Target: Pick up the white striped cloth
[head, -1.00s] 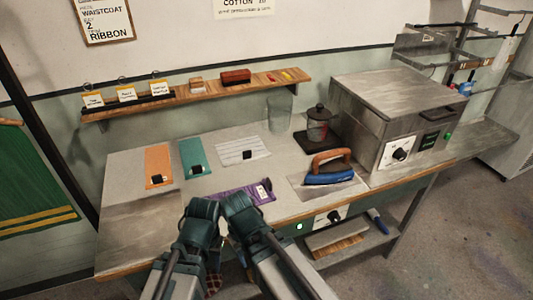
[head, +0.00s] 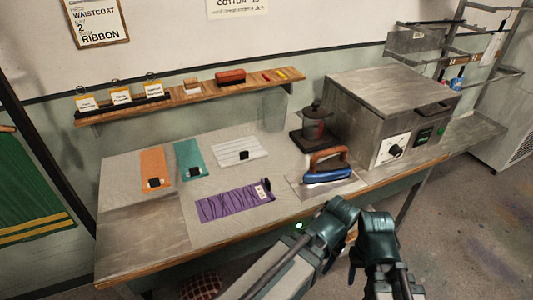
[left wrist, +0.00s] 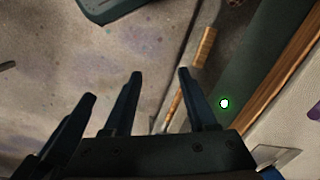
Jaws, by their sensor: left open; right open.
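The white striped cloth (head: 228,150) lies flat at the back middle of the table in the head view, with a small black block (head: 244,155) on it. My left gripper (head: 336,214) and my right gripper (head: 374,226) are close together beyond the table's front edge, right of and nearer than the cloth, not touching it. Their fingers are mostly hidden in the head view. In the left wrist view my left gripper (left wrist: 160,75) is open and empty above the floor and lower shelf. The cloth is not in that view.
Orange (head: 153,165), teal (head: 190,155) and purple (head: 225,204) cloths lie around the white one. A blue iron (head: 326,176) on a plate, a lidded jar (head: 313,124) and a grey oven (head: 390,100) stand to the right. A wooden shelf (head: 200,95) runs behind.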

